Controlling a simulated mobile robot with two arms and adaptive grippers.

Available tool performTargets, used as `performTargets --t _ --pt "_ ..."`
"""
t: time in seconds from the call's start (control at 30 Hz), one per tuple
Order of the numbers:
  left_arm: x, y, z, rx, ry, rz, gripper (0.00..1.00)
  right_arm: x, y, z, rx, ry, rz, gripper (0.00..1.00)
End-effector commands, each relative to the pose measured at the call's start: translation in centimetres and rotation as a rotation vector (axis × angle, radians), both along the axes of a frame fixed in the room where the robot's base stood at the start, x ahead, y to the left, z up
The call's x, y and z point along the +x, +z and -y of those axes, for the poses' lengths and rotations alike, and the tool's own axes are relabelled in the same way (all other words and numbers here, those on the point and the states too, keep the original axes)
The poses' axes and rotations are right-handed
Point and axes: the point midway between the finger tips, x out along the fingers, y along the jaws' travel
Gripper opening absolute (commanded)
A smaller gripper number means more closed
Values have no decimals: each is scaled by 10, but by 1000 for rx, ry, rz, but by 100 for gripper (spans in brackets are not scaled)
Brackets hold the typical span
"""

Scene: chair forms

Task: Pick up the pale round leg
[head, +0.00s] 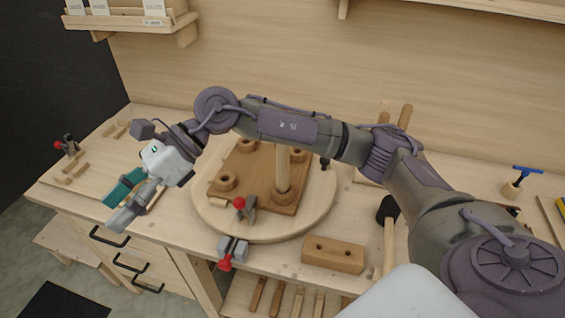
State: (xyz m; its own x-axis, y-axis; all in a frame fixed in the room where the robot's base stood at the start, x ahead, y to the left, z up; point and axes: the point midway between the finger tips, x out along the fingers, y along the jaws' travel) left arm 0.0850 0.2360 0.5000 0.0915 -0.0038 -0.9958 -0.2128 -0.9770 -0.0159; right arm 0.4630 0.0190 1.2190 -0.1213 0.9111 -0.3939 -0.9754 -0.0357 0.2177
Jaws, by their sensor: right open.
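My right gripper (111,215) reaches across to the left end of the bench. Its teal and grey fingers are apart and point down to the left. A pale wooden piece (155,198) shows between and behind the fingers; it is mostly hidden, so I cannot tell whether it is a round leg or touches them. Another round, pale leg (283,172) stands upright in a corner socket of the brown board (245,175), its upper part hidden behind my right arm. My left gripper is not in view.
The board lies on a round turntable (210,222). Red-knobbed clamps (240,205) sit at its front. A wooden block with holes (333,254) and a mallet (388,212) lie to the right. Small wood pieces (75,168) lie far left. Shelves (130,22) hang above.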

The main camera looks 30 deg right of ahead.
Motion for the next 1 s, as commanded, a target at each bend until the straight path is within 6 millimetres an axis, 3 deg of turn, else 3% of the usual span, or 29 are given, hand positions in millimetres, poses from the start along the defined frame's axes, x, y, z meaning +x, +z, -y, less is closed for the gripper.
performTargets --t 0.1,0.17,0.2,0.3,0.4,0.57,0.87,1.0 --pt "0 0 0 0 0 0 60 38 -19 90 -454 67 197 61" --pt "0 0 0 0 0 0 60 53 -16 143 -666 80 242 61" --pt "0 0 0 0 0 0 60 60 -9 178 -796 82 254 61" --pt "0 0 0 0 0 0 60 67 16 255 -1055 68 238 61" --pt "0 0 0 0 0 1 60 64 38 303 -1211 53 198 61" --pt "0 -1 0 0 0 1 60 58 49 333 -1303 45 158 61" --pt "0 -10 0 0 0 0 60 57 -7 341 -1303 48 154 61" --pt "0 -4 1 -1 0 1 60 57 -22 344 -1305 46 155 61"
